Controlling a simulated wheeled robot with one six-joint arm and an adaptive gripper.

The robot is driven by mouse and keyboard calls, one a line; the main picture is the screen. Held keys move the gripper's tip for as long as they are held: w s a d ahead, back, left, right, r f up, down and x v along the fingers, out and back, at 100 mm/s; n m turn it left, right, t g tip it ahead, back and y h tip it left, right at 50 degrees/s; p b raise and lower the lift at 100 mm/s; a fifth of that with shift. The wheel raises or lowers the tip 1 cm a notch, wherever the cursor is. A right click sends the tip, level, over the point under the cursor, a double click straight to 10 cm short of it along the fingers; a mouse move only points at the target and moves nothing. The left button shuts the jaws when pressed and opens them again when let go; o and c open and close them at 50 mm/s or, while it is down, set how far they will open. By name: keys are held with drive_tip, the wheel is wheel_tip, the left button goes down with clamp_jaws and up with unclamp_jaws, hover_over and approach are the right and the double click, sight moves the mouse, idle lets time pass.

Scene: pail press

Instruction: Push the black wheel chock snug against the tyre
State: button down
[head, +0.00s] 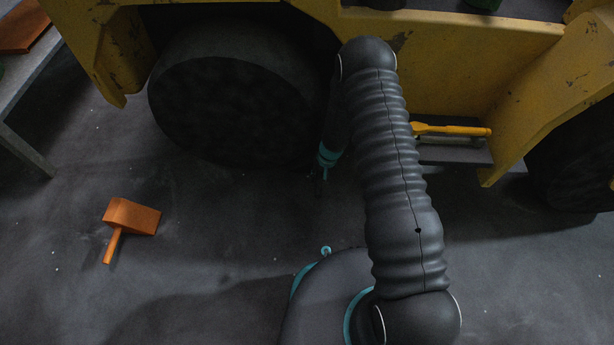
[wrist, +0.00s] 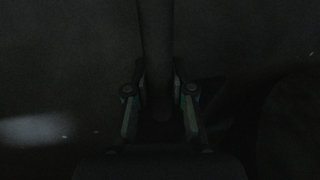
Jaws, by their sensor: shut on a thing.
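The large dark tyre (head: 235,110) stands under the yellow machine in the head view. My gripper (head: 323,174) is low beside the tyre's right side, partly hidden by my arm. In the wrist view my gripper (wrist: 160,118) is shut on a dark straight bar (wrist: 156,50), which looks like the handle of the black wheel chock. The chock's body is too dark to make out, so I cannot tell whether it touches the tyre. A dark rounded shape (wrist: 290,125) at the right of the wrist view may be the tyre.
An orange block with a handle (head: 131,217) lies on the floor at the left. The machine's yellow frame (head: 465,65) overhangs on the right, above a step with a yellow-handled tool (head: 452,130). A grey table (head: 25,75) stands far left. The floor between is clear.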

drive_tip(key=shift+a, duration=0.75)
drive_tip(key=c, duration=0.9)
unclamp_jaws()
drive_tip(key=shift+s, duration=0.1)
drive_tip(key=r, duration=0.4)
drive_tip(key=d+r, duration=0.1)
drive_tip(key=r, duration=0.3)
drive_tip(key=d+r, duration=0.1)
drive_tip(key=r, duration=0.2)
drive_tip(key=shift+d+r, duration=0.15)
drive_tip(key=shift+r, duration=0.25)
